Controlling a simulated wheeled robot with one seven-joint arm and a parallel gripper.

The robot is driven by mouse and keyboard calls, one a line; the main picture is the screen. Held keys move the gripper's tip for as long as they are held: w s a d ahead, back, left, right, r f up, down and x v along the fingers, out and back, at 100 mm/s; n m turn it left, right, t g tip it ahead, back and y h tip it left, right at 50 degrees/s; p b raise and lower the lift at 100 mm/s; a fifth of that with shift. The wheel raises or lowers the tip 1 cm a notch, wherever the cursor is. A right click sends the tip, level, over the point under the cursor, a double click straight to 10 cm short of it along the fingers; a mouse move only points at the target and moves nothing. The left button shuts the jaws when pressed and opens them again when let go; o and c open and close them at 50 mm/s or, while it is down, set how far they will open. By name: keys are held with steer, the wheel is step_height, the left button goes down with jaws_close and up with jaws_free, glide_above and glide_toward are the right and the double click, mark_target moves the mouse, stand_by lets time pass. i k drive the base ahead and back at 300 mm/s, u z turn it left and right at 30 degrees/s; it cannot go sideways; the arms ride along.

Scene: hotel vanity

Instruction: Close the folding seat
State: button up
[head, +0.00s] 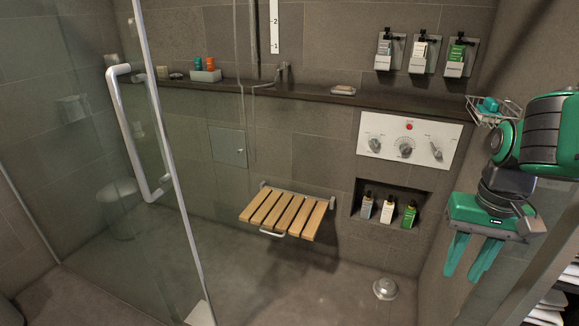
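The folding seat (285,212) is mounted on the shower's back wall, below the ledge. Its wooden slats are folded down and lie about level, sticking out from the wall. A small light-coloured handle (271,234) shows at its front edge. My gripper (465,276) is at the right of the head view, well to the right of the seat and apart from it. Its two green fingers point down with a gap between them, and nothing is held.
A glass door (85,190) with a metal handle (140,135) stands at the left. A wall niche (392,206) holds several bottles right of the seat. A control panel (408,137) is above it. A wire basket (490,110) hangs near my arm. The floor before the seat is clear.

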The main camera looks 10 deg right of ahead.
mark_target(269, 205)
steer(key=u, duration=0.05)
steer(key=i, duration=1.6)
steer(key=u, duration=0.05)
